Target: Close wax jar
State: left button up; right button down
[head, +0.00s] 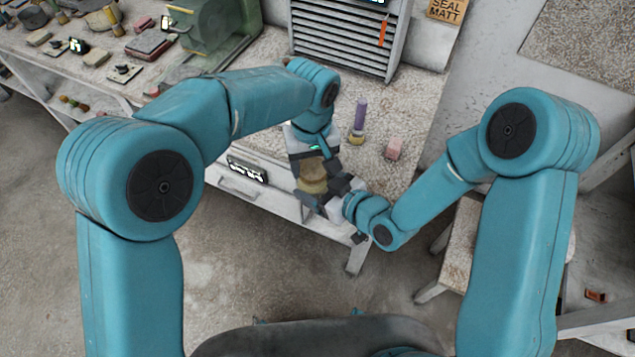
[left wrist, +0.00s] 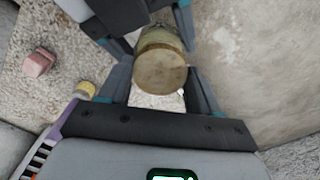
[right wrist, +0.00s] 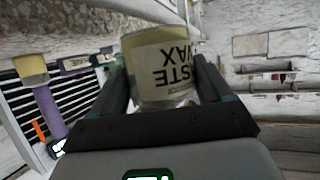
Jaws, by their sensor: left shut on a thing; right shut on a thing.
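The wax jar (right wrist: 165,72) is a squat container with yellowish contents and a label reading "WAX", upside down in the right wrist view. My right gripper (head: 327,193) is shut on its sides. My left gripper (head: 312,168) is above it, its fingers pointing down. In the left wrist view a round tan-brown lid (left wrist: 160,72) faces the camera between my left fingers, with the jar directly behind it. My left gripper is shut on the lid. The fingers hide the seam, so I cannot tell how the lid sits on the jar.
The jar is held at the front edge of the speckled bench (head: 283,52). A purple stick-like item (head: 360,114) with a yellow base and a pink block (head: 395,148) stand close by on it. A grey drawer cabinet (head: 345,42) is behind. Open floor (head: 270,285) lies in front.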

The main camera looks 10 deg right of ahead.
pick_arm(q)
jog(key=m, duration=0.5)
jog(key=shift+m, duration=0.3)
jog(key=m, duration=0.2)
jog(key=shift+m, duration=0.4)
jog(key=m, duration=1.5)
jog(key=shift+m, duration=0.4)
jog(key=m, duration=0.7)
jog(key=shift+f, duration=0.1)
jog(key=o, duration=1.2)
jog(key=shift+o, duration=0.2)
